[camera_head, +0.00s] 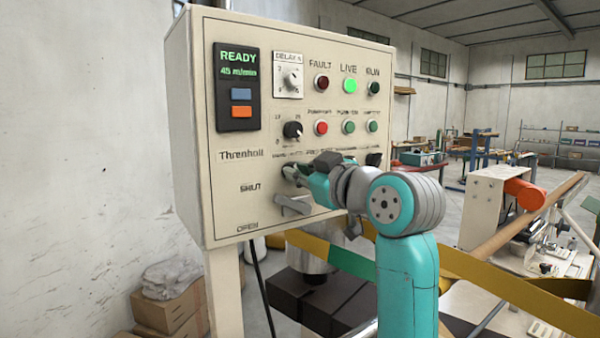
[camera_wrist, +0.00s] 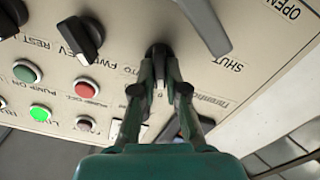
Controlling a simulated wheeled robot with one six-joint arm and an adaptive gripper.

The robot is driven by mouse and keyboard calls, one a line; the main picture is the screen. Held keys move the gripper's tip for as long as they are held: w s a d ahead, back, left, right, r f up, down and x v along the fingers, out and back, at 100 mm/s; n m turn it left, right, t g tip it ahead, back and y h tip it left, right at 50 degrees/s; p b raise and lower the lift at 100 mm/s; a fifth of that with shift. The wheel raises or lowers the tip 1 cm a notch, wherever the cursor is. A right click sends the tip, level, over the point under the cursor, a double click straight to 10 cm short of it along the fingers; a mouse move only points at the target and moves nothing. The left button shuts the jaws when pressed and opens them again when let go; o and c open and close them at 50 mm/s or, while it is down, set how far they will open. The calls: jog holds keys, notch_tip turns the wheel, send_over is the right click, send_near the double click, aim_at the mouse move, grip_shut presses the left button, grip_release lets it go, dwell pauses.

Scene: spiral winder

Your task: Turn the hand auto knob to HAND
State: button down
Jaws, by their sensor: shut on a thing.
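The hand auto knob (camera_wrist: 158,51) is a small black selector on the cream control panel (camera_head: 225,190). In the wrist view, its top shows between my gripper's fingers. My gripper (camera_wrist: 159,78) is shut on it, one finger on each side. In the head view my gripper (camera_head: 290,172) reaches the panel from the right, above the grey lever, and hides the knob. The label beside the knob is partly covered; only "TO" reads clearly in the wrist view. Which position the knob points to cannot be told.
A grey lever (camera_head: 293,205) between SHUT and OPEN labels sits just below my gripper. A black dial (camera_head: 292,130) is above it. A FWD/REV knob (camera_wrist: 80,38) and push buttons (camera_head: 321,127) are close by. The LIVE lamp (camera_head: 350,86) glows green.

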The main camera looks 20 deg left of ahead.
jog(key=shift+n, duration=1.1)
jog(key=c, duration=1.2)
grip_release()
jog(key=shift+s, duration=0.1)
jog(key=v, duration=1.2)
